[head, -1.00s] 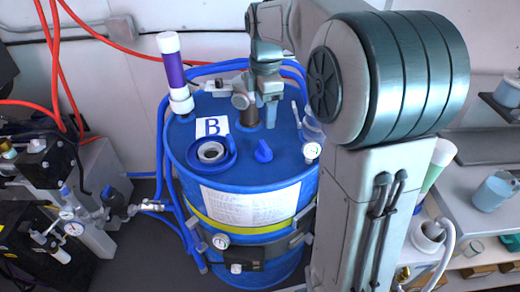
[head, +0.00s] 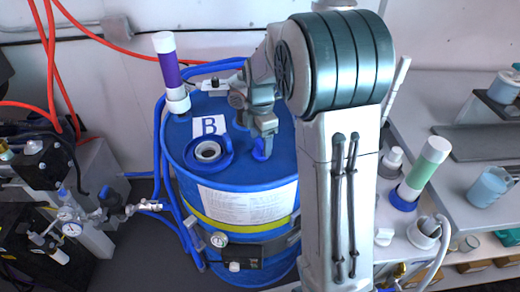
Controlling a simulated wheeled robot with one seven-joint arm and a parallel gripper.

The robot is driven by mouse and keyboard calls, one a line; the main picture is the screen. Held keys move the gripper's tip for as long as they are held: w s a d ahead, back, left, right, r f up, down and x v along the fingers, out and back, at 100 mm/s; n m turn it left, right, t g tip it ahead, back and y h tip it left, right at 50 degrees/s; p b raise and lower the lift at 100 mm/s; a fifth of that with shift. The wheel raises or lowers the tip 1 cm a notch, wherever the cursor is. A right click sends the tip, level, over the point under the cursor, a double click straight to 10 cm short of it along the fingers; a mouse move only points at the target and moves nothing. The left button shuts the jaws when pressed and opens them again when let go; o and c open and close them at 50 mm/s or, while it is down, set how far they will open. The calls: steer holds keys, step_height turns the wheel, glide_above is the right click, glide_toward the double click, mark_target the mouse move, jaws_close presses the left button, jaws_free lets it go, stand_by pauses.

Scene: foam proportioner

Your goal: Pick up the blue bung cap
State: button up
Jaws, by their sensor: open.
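The blue bung cap (head: 259,154) lies on top of the blue drum (head: 183,150), right of the round blue ring around the drum's opening. In the head view my gripper (head: 265,140) is over the cap, with its fingertips down at the cap. The fingers hide the upper part of the cap, and only its lower edge shows. My gripper is open. I cannot tell whether the fingers touch the cap.
A blue ring (head: 208,152) with a white-rimmed opening sits on the drum's left. A white card marked B (head: 210,125) lies behind it. A purple-and-white tube (head: 171,75) stands at the back left. A grey bench (head: 460,195) is at right.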

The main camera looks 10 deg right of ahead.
steer(key=shift+f, duration=1.3)
steer(key=c, duration=1.1)
